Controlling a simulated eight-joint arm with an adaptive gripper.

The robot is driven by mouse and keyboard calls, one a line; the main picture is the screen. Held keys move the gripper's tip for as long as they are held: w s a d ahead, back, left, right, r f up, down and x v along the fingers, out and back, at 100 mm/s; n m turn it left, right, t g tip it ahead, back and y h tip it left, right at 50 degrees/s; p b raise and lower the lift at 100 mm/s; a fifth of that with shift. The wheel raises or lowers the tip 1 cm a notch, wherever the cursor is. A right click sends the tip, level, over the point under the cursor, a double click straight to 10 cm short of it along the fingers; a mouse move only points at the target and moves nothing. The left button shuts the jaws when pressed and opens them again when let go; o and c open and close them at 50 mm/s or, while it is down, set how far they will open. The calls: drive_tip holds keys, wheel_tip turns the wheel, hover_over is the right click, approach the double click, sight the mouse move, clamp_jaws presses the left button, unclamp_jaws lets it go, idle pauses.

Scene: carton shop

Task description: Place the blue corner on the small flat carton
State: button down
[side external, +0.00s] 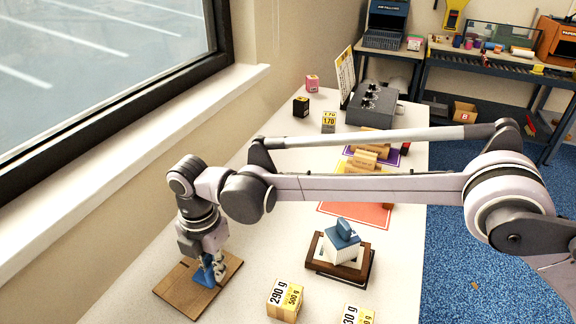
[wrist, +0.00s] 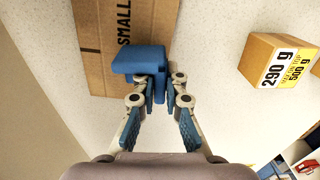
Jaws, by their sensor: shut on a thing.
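The small flat carton (side external: 176,287) is a brown flat sheet lying on the table at the front left. In the wrist view the carton (wrist: 98,52) shows the printed word SMALL. My gripper (side external: 216,268) is at the carton's right part, pointing down. In the wrist view my gripper (wrist: 158,88) is shut on the blue corner (wrist: 140,62), an angled blue piece. The blue corner (side external: 204,277) is over the carton; whether it touches the carton I cannot tell.
A block marked 290 g (side external: 284,299) stands right of the carton, also in the wrist view (wrist: 277,62). A brown tray (side external: 318,262) holds a white and blue block (side external: 342,247). An orange mat (side external: 360,215) and a grey box with knobs (side external: 374,103) lie farther back.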

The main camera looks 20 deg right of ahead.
drive_tip(key=shift+f, duration=0.75)
drive_tip(key=shift+f, duration=0.1)
drive_tip(key=c, duration=1.4)
unclamp_jaws()
